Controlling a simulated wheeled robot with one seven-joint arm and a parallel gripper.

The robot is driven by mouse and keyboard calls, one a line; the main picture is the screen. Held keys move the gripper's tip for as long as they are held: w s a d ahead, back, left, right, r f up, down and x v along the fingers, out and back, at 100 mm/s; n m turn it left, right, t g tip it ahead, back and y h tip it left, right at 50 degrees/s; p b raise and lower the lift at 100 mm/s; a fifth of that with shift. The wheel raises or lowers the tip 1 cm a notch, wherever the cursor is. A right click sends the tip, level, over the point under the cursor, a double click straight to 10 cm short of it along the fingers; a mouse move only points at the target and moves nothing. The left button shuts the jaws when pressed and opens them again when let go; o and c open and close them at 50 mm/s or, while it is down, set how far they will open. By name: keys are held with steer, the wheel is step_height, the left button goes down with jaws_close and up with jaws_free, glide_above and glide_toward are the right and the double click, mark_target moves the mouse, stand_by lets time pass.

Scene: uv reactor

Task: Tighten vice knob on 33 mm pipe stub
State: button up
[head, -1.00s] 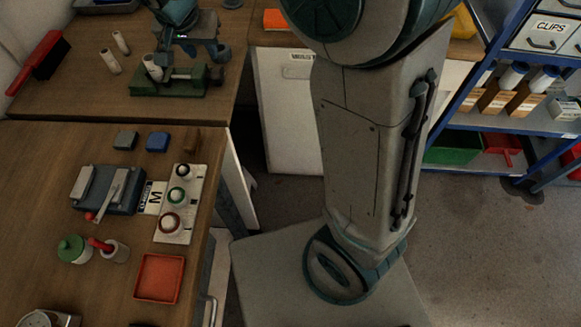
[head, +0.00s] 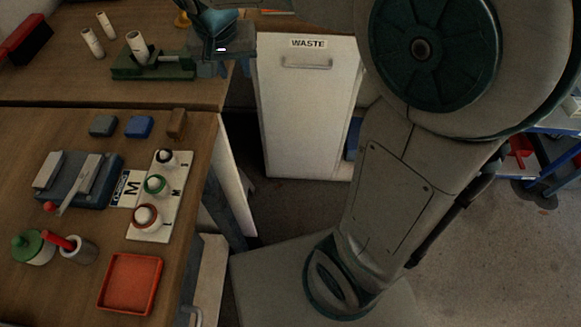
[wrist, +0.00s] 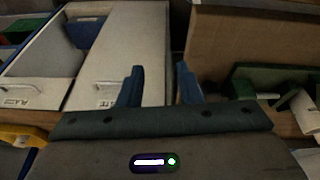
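The vice (head: 152,70), with a green base, stands on the back bench in the head view. A white pipe stub (head: 137,46) leans in it, tilted. Its grey screw runs right toward my gripper; I cannot clearly make out the knob, which may be hidden there. My gripper (head: 215,68) is just right of the vice, apart from the stub. In the wrist view, its two blue fingers (wrist: 159,80) are spread with nothing between them. Part of the green vice (wrist: 285,74) and a white piece (wrist: 301,104) show at the right there.
Two white pipe stubs (head: 99,33) stand left of the vice. The near bench holds a blue-grey clamp block (head: 78,180), a plate of ringed pieces (head: 157,192), a red tray (head: 130,284) and a green-lidded jar (head: 33,247). A white waste cabinet (head: 306,115) stands right of the benches.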

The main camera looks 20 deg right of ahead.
steer(key=s+d+f+b, duration=0.3)
steer(key=f+b, duration=0.3)
steer(key=f, duration=0.1)
steer(key=s+d+f+n+g+b, duration=0.1)
steer(key=s+d+f+b, duration=0.2)
steer(key=f+b, duration=0.3)
steer(key=s+d+f+n+y+b, duration=0.1)
steer(key=s+d+f+b, duration=0.1)
steer(key=f+b, duration=0.4)
step_height(320, 180, down, 4)
steer(key=shift+s+d+f+g, duration=0.3)
steer(key=shift+s+d, duration=0.1)
steer(key=shift+s, duration=0.5)
